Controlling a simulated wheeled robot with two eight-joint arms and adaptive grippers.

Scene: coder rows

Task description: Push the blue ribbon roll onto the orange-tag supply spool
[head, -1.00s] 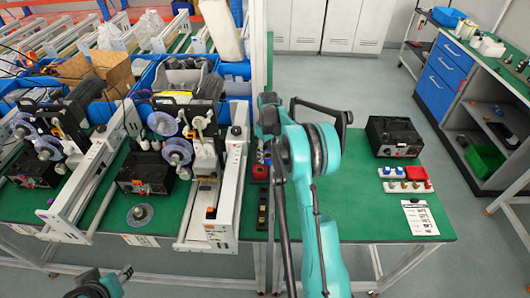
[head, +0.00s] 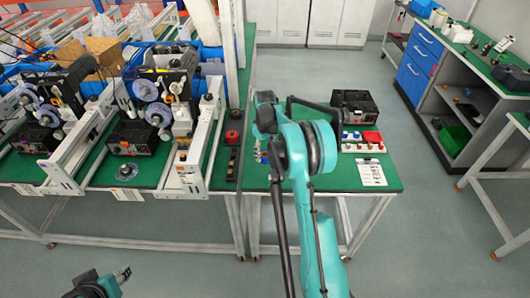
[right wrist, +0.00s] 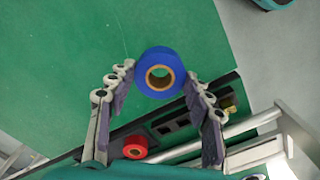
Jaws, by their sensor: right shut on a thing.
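The blue ribbon roll (right wrist: 158,72), with a tan core, sits between the fingertips of my right gripper (right wrist: 159,80) in the right wrist view. The gripper is shut on it above the green bench. In the head view my right arm covers most of this gripper. Clear disc spools (head: 157,115) show on the coder at the left of the bench, apart from my right gripper. A second coder (head: 42,112) has similar discs. I cannot make out an orange tag. Part of my left gripper (head: 122,273) is low at the left, too small to judge.
A loose disc (head: 126,171) lies before the coder. White rails (head: 190,165) flank the coders. A black box (head: 354,104) stands at the right.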

